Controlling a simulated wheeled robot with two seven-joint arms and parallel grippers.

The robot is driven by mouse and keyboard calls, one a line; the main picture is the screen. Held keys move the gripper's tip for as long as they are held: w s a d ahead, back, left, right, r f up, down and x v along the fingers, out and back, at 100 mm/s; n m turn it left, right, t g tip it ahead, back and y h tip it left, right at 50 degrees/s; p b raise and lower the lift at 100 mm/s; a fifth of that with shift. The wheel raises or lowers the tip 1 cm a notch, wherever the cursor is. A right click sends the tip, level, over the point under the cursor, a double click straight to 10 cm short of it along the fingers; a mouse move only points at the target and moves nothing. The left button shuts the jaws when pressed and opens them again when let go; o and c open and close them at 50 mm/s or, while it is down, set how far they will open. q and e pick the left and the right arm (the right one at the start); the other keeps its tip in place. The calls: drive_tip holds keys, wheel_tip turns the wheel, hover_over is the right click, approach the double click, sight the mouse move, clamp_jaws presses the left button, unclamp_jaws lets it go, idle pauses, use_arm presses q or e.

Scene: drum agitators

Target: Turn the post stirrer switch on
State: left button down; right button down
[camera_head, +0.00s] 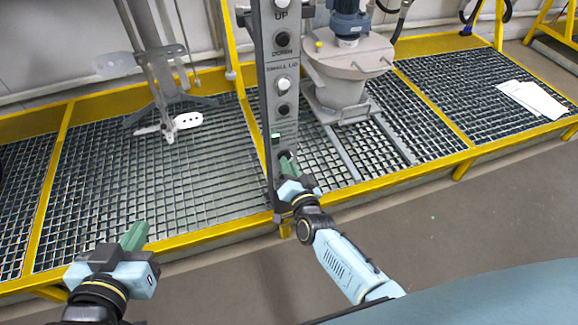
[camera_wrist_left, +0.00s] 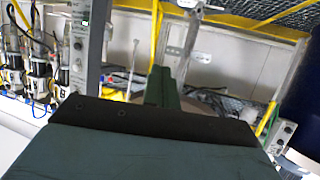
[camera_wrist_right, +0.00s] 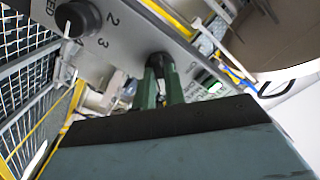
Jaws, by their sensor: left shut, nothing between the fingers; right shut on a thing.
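The grey control post (camera_head: 281,105) stands upright in the middle of the head view, with several buttons labelled "UP", "DOWN" and "SMALL LID". My right gripper (camera_head: 287,166) is at the lower part of its panel. In the right wrist view its green fingers (camera_wrist_right: 160,84) are shut on a small dark switch knob (camera_wrist_right: 159,61) on the panel. The fingers hide most of the knob, so I cannot tell which way it points. My left gripper (camera_head: 135,236) is shut and empty at the lower left, well away from the post.
A black speed dial (camera_wrist_right: 78,18) marked "2" and "3" sits beside the held knob. A small green indicator (camera_wrist_right: 215,87) is on the other side. Yellow-edged grating (camera_head: 190,190) lies behind the post. A grey vessel with a blue motor (camera_head: 347,60) stands right of it.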

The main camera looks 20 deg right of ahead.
drive_tip(key=c, duration=1.5)
unclamp_jaws()
drive_tip(key=shift+o, duration=0.2)
drive_tip(key=shift+s, duration=0.15)
